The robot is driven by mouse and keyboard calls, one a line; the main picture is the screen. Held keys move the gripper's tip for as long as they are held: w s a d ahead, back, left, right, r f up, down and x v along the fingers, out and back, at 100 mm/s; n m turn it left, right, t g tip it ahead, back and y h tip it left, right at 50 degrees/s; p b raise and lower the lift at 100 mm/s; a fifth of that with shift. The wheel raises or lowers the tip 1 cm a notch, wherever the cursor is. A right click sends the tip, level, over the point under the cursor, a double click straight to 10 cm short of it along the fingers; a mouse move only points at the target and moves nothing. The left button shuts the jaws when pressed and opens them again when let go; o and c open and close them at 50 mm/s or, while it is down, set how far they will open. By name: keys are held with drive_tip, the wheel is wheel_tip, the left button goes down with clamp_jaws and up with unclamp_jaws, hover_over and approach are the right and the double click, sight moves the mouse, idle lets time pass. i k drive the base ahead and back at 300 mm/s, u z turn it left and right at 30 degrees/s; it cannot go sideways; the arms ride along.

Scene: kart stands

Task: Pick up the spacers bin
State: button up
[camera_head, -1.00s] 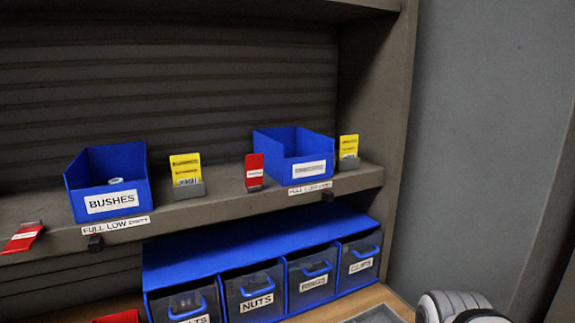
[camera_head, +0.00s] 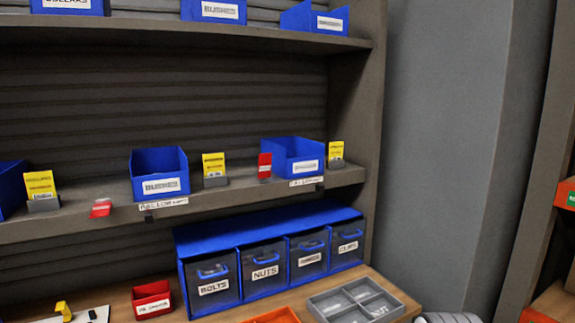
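A blue open bin (camera_head: 293,165) stands at the right end of the middle shelf; its front label is too blurred to read. Another blue bin (camera_head: 333,24) stands above it at the right of the top shelf, cut by the frame's top, its label also unreadable. I cannot tell which one is the spacers bin. My gripper is not in view; only a pale rounded part, likely of my arm, shows at the bottom edge.
Below is a blue drawer unit (camera_head: 270,236) with BOLTS and NUTS drawers. A grey divided tray (camera_head: 353,302) and a red bin (camera_head: 151,300) sit on the bench.

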sight(291, 156)
drive_tip(key=z, duration=0.15)
drive_tip(key=i, duration=0.9)
drive_tip(key=u, duration=0.05)
